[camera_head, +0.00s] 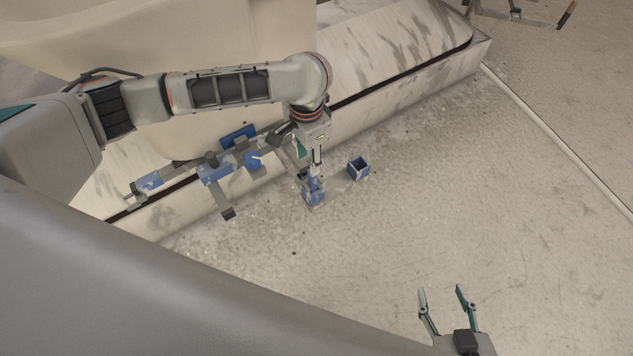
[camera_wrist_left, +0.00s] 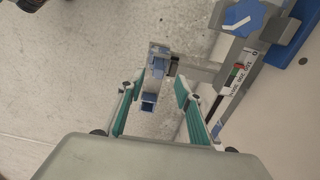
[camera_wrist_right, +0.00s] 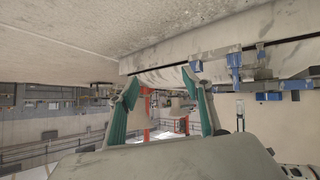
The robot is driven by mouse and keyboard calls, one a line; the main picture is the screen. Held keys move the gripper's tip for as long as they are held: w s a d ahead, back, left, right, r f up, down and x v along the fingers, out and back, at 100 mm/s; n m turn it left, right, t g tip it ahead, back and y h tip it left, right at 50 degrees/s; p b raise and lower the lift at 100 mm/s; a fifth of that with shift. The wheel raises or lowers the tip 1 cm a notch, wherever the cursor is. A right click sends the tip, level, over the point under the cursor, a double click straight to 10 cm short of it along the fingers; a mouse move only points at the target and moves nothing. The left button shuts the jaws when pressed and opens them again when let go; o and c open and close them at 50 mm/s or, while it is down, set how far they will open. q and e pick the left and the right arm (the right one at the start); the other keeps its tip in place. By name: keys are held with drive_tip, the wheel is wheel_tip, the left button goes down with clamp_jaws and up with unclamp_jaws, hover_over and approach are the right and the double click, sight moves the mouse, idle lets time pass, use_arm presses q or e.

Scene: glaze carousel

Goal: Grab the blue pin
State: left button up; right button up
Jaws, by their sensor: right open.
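Several blue parts show, and I cannot tell for sure which is the pin. A small upright blue piece (camera_head: 314,190) stands just below my left gripper (camera_head: 312,168) in the head view. In the left wrist view a blue piece (camera_wrist_left: 149,103) lies between the fingers in the picture; its depth is unclear. My left gripper also shows there (camera_wrist_left: 157,92), with its teal-padded fingers apart and no grip visible. A blue open-topped box (camera_head: 358,168) sits to the right of it. My right gripper (camera_head: 440,290) is open and empty, far from the blue parts.
A grey metal bracket with blue clamps (camera_head: 215,170) runs along the pale stone-like ledge (camera_head: 410,70). A blue knob (camera_wrist_left: 241,18) and a printed scale (camera_wrist_left: 236,78) are close to the left gripper. The speckled floor (camera_head: 460,190) to the right is clear.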

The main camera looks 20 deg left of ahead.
sight(313, 184)
use_arm(q)
wheel_tip(313, 184, down, 3)
drive_tip(key=shift+s+r+b, duration=0.1)
drive_tip(key=shift+r+b, duration=0.1)
drive_tip(key=shift+b, duration=0.2)
drive_tip(key=shift+d+f+b, duration=0.25)
drive_tip(key=shift+f+b, duration=0.5)
drive_tip(key=shift+f, duration=0.3)
drive_tip(key=shift+w+d+f+b, duration=0.15)
drive_tip(key=shift+f+b, duration=0.2)
drive_tip(key=shift+f, duration=0.2)
drive_tip(key=shift+w+a+f+b, duration=0.1)
drive_tip(key=shift+f+b, duration=0.25)
drive_tip(key=shift+f, duration=0.2)
drive_tip(key=shift+w+f, duration=0.1)
drive_tip(key=shift+f, duration=0.15)
drive_tip(key=shift+w+r, duration=0.15)
drive_tip(key=shift+r, duration=0.1)
clamp_jaws()
use_arm(e)
drive_tip(key=a, duration=0.2)
drive_tip(key=w+a+r+y, duration=0.1)
drive_tip(key=shift+a+t, duration=0.1)
drive_tip(key=shift+t, duration=0.2)
